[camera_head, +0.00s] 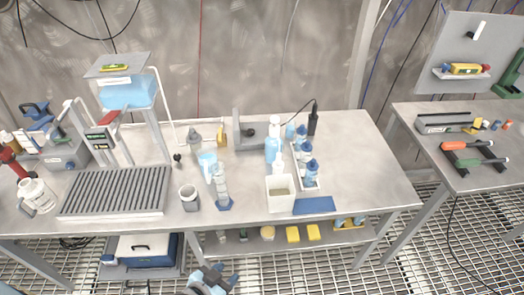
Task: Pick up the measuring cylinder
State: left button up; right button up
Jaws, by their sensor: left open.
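The measuring cylinder (220,183) is clear and tall, with a blue base. It stands upright near the front edge of the grey bench (345,150), left of the bench's middle. My left gripper (212,277) is at the bottom edge of the head view, below and in front of the bench edge. It is open and apart from the cylinder, and part of it is cut off by the frame. My right gripper is not in view.
A white open box (281,194), a bottle rack (304,170) and a blue mat (314,206) are to the right. A ribbed drain tray (115,193) lies left.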

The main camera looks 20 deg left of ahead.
aim_at(224, 202)
jog(key=i+l+u, duration=0.1)
jog(key=l+u, duration=0.15)
jog(key=u, duration=0.15)
jog(key=l+u, duration=0.25)
jog(key=u, duration=0.15)
jog(key=i+l+u, duration=0.1)
jog(key=l+u, duration=0.55)
jog(key=l, duration=0.2)
jog(key=k+l+u, duration=0.15)
jog(key=l+u, duration=0.15)
jog(key=l, duration=0.2)
jog(key=k+l, duration=0.1)
jog(key=l, duration=0.65)
jog(key=k+l+u, duration=0.1)
jog(key=l, duration=0.25)
jog(key=k+l, duration=0.15)
jog(key=l, duration=0.2)
